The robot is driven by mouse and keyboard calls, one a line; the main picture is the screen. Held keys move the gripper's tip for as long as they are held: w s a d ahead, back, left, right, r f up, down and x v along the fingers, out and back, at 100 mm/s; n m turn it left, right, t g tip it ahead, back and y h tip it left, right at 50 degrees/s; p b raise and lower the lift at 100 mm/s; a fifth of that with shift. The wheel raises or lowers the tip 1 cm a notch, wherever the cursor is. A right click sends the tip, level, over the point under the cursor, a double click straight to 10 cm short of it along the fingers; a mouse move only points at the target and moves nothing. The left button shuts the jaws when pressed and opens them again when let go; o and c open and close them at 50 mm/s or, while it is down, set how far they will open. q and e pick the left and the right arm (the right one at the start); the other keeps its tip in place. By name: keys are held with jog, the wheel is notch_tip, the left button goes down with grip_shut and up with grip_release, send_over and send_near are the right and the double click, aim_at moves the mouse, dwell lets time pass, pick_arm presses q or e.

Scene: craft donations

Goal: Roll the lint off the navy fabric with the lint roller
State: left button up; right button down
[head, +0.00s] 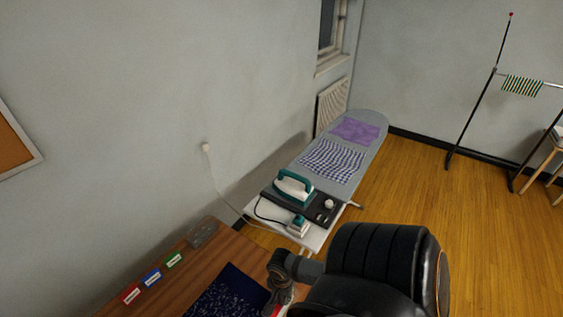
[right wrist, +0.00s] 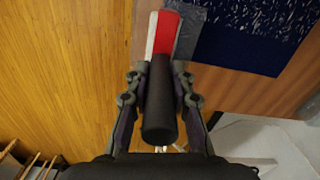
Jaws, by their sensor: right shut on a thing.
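The navy fabric (head: 228,292) lies on the wooden table, speckled with white lint. Its edge also shows at the top right of the right wrist view (right wrist: 240,45). My right gripper (right wrist: 158,98) is shut on the black handle of the lint roller (right wrist: 160,100). The roller's red and white end points away from the gripper, beside the fabric in that view. I cannot tell whether it touches the table. In the head view my right gripper (head: 281,287) is at the fabric's right side, partly hidden by my arm. My left gripper is not in view.
Red (head: 131,294), blue (head: 152,278) and green (head: 174,260) labelled blocks stand along the wooden table's (head: 205,262) left side. Behind it is an ironing board (head: 372,122) with an iron (head: 294,186) and folded cloths. A clothes rack (head: 484,95) stands at right.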

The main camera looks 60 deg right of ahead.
jog(key=shift+r, duration=0.2)
jog(key=w+f+m+b, duration=0.1)
jog(key=w+f+b, duration=0.3)
jog(key=w, duration=1.3)
jog(key=w+a+n+b, duration=0.1)
jog(key=w+a+b, duration=0.6)
jog(key=w, duration=0.5)
jog(key=shift+w+a, duration=0.2)
jog(key=shift+a, duration=0.15)
jog(key=shift+r, duration=0.1)
jog(key=shift+f, duration=0.2)
